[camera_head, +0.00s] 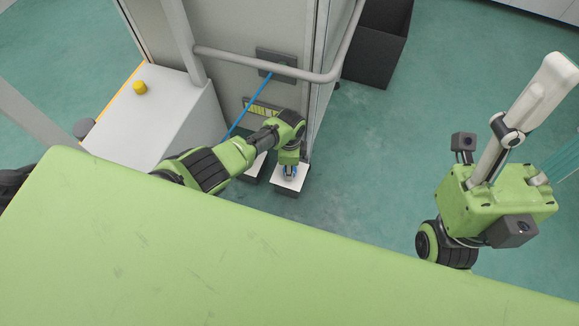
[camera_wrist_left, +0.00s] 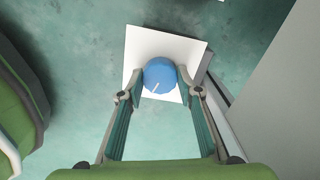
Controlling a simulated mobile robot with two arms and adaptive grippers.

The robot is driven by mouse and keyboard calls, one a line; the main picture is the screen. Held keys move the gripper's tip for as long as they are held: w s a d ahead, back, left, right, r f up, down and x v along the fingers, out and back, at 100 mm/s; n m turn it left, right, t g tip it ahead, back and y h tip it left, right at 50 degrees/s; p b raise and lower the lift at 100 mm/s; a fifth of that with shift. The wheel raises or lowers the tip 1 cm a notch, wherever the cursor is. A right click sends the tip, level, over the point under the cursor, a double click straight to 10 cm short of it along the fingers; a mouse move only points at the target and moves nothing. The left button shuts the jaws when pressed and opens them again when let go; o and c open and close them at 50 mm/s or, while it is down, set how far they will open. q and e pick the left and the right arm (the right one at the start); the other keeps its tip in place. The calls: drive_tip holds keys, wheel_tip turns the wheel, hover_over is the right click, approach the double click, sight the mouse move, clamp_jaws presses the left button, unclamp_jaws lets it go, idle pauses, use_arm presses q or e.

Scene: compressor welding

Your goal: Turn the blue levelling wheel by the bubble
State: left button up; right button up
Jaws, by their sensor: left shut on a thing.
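The blue levelling wheel (camera_wrist_left: 160,73) is round with a pale mark and sits over a white square plate (camera_wrist_left: 190,47). My left gripper (camera_wrist_left: 160,91) has its two fingers on either side of the wheel, shut on it. In the head view my left gripper (camera_head: 290,168) points down at the foot of the grey cabinet (camera_head: 228,60), and it mostly hides the wheel. A yellow-green strip with dark marks (camera_head: 262,109), perhaps the bubble, is on the cabinet's lower face, partly behind my left arm.
A grey rail (camera_head: 270,66) runs across the cabinet front, and a blue rod (camera_head: 247,104) slants below it. A white box with a yellow button (camera_head: 140,87) stands at left. A black bin (camera_head: 378,42) stands behind. Open green floor lies to the right.

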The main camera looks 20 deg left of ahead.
use_arm(q)
drive_tip(key=shift+d+m, duration=0.1)
drive_tip(key=shift+m, duration=1)
drive_tip(key=o, duration=1.1)
drive_tip(key=shift+r, duration=3.8)
drive_tip(key=shift+f, duration=0.1)
